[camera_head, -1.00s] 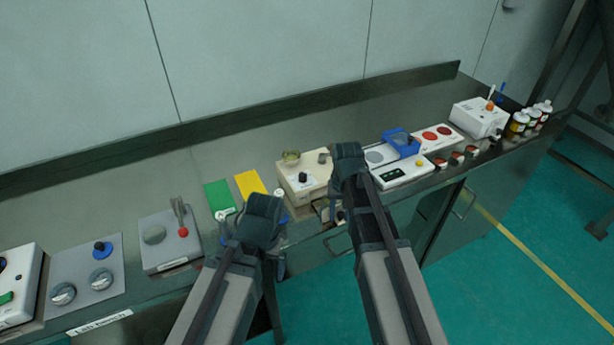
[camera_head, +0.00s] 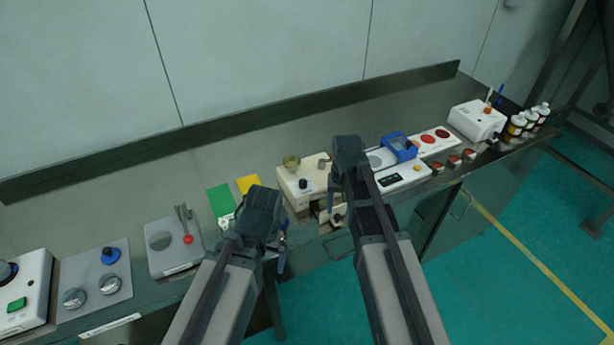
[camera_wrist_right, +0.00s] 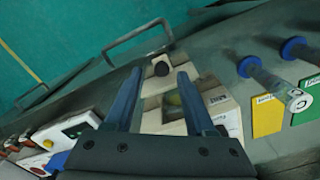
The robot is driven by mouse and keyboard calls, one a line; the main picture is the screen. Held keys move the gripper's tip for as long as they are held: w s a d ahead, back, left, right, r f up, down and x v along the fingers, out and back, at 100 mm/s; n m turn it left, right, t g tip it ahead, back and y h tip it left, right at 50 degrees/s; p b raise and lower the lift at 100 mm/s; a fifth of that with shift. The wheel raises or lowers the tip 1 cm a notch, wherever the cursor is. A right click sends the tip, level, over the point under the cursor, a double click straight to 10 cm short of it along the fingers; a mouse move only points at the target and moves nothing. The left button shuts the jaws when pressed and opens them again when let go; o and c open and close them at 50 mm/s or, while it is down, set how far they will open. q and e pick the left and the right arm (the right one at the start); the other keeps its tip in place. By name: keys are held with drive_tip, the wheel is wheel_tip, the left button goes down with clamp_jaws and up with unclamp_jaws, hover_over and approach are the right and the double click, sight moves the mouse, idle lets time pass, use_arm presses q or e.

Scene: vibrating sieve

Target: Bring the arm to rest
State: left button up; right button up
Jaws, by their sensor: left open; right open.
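My left gripper (camera_head: 282,250) is low at the bench's front edge, in front of the green and yellow mats. It is open, and its fingers are mostly hidden behind its own body. My right gripper (camera_head: 335,205) hangs in front of the cream sieve machine (camera_head: 296,190). In the right wrist view the right gripper (camera_wrist_right: 158,75) is open, its two dark fingers apart with nothing held between them. The cream machine (camera_wrist_right: 165,85) shows beyond and between those fingers. In the head view the right gripper hides part of its right side.
The bench holds a green mat (camera_head: 221,200), a yellow mat (camera_head: 249,185), a lever plate (camera_head: 172,255) and a knob panel (camera_head: 92,285) on the left. A blue tray (camera_head: 401,146), white box (camera_head: 476,121) and several bottles stand right.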

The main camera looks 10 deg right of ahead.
wheel_tip(320, 180, up, 2)
drive_tip(key=shift+r+p, duration=0.2)
drive_tip(key=shift+p, duration=0.6)
drive_tip(key=shift+f, duration=0.1)
drive_tip(key=s+a+n, duration=0.2)
drive_tip(key=s+a, duration=0.2)
drive_tip(key=s, duration=0.3)
drive_tip(key=s+a+n+h, duration=0.1)
drive_tip(key=s+a+n, duration=0.2)
drive_tip(key=s+a, duration=0.2)
drive_tip(key=s, duration=0.2)
drive_tip(key=shift+s+a+f+b, duration=0.15)
drive_tip(key=shift+s+a+b, duration=0.15)
drive_tip(key=shift+s, duration=0.1)
drive_tip(key=shift+s+a+n, duration=0.25)
drive_tip(key=shift+s+n, duration=0.15)
drive_tip(key=shift+c, duration=0.3)
drive_tip(key=shift+w, duration=0.15)
drive_tip(key=shift+c, duration=0.8)
